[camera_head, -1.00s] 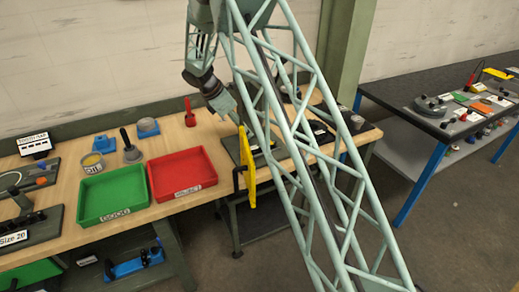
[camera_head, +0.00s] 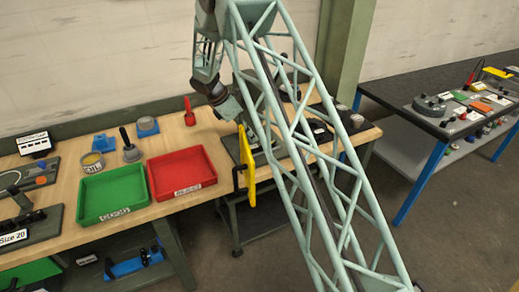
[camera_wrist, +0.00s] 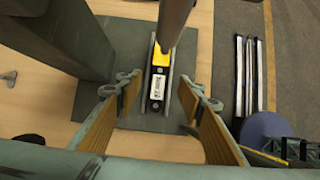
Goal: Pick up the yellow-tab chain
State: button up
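In the wrist view, a narrow fixture (camera_wrist: 173,82) on a dark plate holds a piece with a yellow tab (camera_wrist: 161,58), a white label and dark ends. This looks like the yellow-tab chain, but the links are too small to make out. A grey post partly covers its upper end. My gripper (camera_wrist: 152,112) is open, with its tan-padded fingers on either side of the fixture's lower end, apart from it and empty. In the head view, my gripper (camera_head: 237,112) is over the right part of the wooden bench, and my arm's lattice hides much of that spot.
A red tray (camera_head: 183,173) and a green tray (camera_head: 113,197) lie to the left. A dark-topped table (camera_head: 400,90) with small parts stands at the far right.

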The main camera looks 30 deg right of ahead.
aim_at(259, 145)
jog(key=shift+x, duration=1.8)
jog(key=shift+f, duration=0.1)
jog(key=shift+x, duration=2.55)
jog(key=shift+d, duration=0.1)
grip_shut()
